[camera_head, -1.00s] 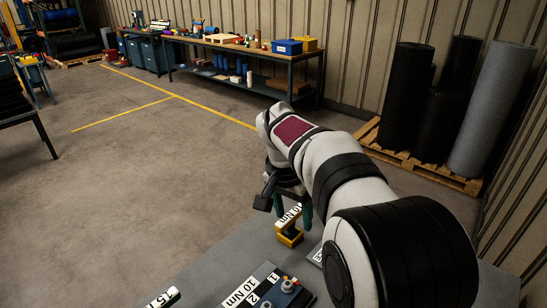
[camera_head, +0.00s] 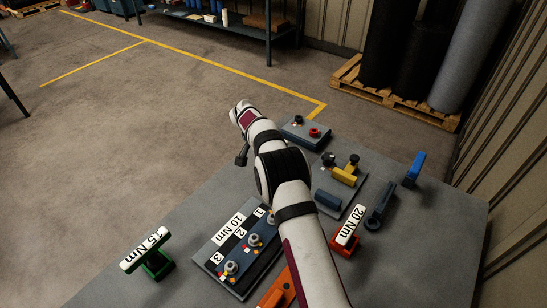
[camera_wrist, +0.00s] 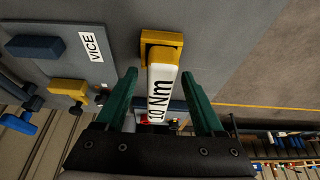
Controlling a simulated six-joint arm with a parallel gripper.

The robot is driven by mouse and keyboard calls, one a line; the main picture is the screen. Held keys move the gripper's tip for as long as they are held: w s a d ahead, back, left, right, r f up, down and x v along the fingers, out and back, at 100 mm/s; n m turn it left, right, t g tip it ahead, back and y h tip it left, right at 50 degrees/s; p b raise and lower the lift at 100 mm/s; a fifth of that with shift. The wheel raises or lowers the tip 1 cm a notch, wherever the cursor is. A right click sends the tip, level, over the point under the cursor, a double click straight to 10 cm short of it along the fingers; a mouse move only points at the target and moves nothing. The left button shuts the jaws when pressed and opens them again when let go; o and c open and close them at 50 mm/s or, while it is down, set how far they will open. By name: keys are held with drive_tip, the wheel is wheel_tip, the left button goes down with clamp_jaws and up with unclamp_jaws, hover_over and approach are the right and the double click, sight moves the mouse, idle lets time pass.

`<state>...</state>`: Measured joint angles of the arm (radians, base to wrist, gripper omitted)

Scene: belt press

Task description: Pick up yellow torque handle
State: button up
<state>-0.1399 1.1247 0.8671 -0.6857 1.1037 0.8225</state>
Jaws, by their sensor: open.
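The yellow torque handle (camera_wrist: 162,92), with a white "10 Nm" face, shows in the wrist view. Its yellow block-shaped end (camera_wrist: 152,47) is at the top of the picture. My gripper (camera_wrist: 160,75) is open, with one green finger on each side of the handle and visible gaps between. In the head view my arm hides this handle, and only a dark part of my gripper shows at the arm's far end.
A green 15 Nm handle (camera_head: 146,250) and a red 20 Nm handle (camera_head: 347,235) stand on the grey table (camera_head: 190,215). The numbered 10 Nm plate (camera_head: 215,262) lies beside my arm. The vice plate (camera_head: 327,211) carries a yellow part (camera_head: 343,176). Blue tools stand at right.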

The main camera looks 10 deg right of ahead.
drive_tip(key=shift+w+d+f, duration=0.15)
drive_tip(key=shift+f, duration=0.3)
clamp_jaws()
drive_tip(key=shift+r, duration=0.1)
idle(1.0)
